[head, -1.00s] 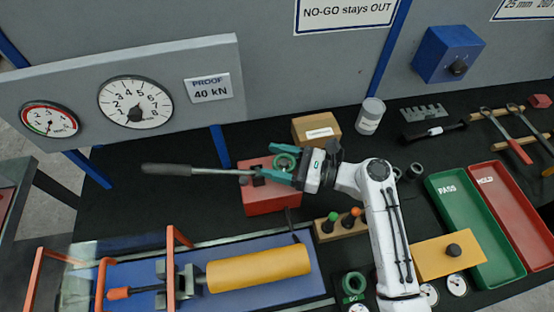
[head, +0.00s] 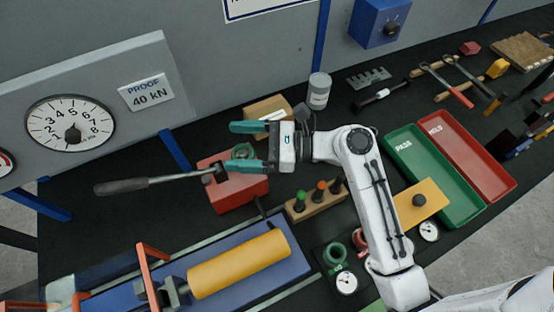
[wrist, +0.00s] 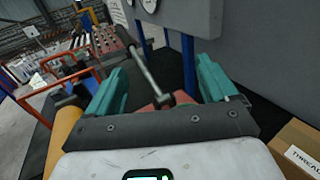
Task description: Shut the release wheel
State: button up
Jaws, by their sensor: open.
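The pump's long grey lever (head: 150,183) reaches out to the left. My gripper (head: 236,146) is open with two teal fingers and holds nothing. In the wrist view my open fingers (wrist: 160,82) frame the lever (wrist: 142,68) and a bit of the red pump; the wheel is not visible there.
A cardboard box (head: 268,109) and a grey can (head: 319,90) stand behind my gripper. A wooden block with colored pegs (head: 316,200) is in front. The yellow cylinder (head: 238,264) lies on a blue bed. Green (head: 433,180) and red trays lie right.

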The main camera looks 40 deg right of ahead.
jog(key=s+r, duration=0.5)
jog(key=s, duration=0.5)
jog(key=shift+s+r, duration=0.25)
jog(key=shift+r, duration=0.15)
jog(key=shift+w+d, duration=0.1)
